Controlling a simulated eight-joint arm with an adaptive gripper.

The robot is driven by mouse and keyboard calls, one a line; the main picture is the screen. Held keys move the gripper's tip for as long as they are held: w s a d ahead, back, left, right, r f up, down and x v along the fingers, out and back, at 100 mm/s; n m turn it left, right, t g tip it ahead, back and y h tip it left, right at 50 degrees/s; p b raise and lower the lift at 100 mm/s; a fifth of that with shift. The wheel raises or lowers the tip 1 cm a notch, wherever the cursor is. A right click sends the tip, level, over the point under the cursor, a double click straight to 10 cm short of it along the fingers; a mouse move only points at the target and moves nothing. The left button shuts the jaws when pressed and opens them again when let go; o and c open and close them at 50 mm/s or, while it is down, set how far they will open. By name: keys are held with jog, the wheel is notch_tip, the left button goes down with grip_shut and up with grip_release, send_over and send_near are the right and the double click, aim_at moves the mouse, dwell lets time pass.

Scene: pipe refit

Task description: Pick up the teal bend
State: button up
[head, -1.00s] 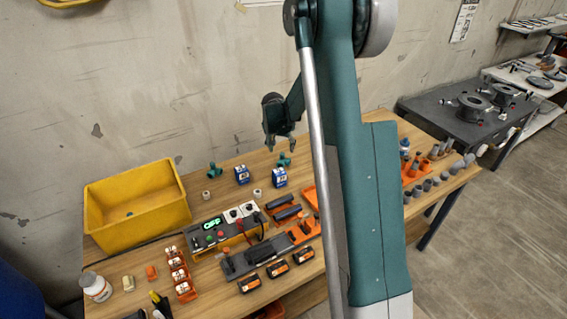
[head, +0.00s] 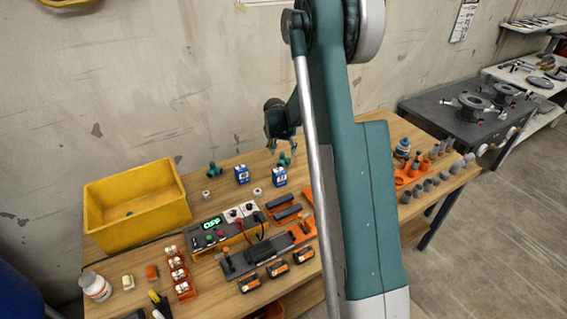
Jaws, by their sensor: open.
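A small teal fitting (head: 284,160) lies on the wooden table near the wall, behind a blue-and-white box. It looks like the bend, but its shape is too small to be sure. A second teal fitting (head: 215,169), with several stubs, lies farther left. My gripper (head: 283,149) points down with its fingers open, just above and around the right-hand teal fitting. Nothing shows between the fingers, and I cannot tell whether they touch the fitting.
Two blue-and-white boxes (head: 242,174) (head: 280,176) and two pale rings (head: 206,194) (head: 257,192) stand in front of the fittings. A control box (head: 213,238) sits mid-table. Grey cylinders line the right end.

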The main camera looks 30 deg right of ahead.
aim_at(284, 160)
jog(key=shift+f, duration=0.15)
jog(key=shift+b+x, duration=0.4)
jog(key=shift+x, duration=2.1)
jog(key=shift+s, duration=0.1)
jog(key=c, duration=0.9)
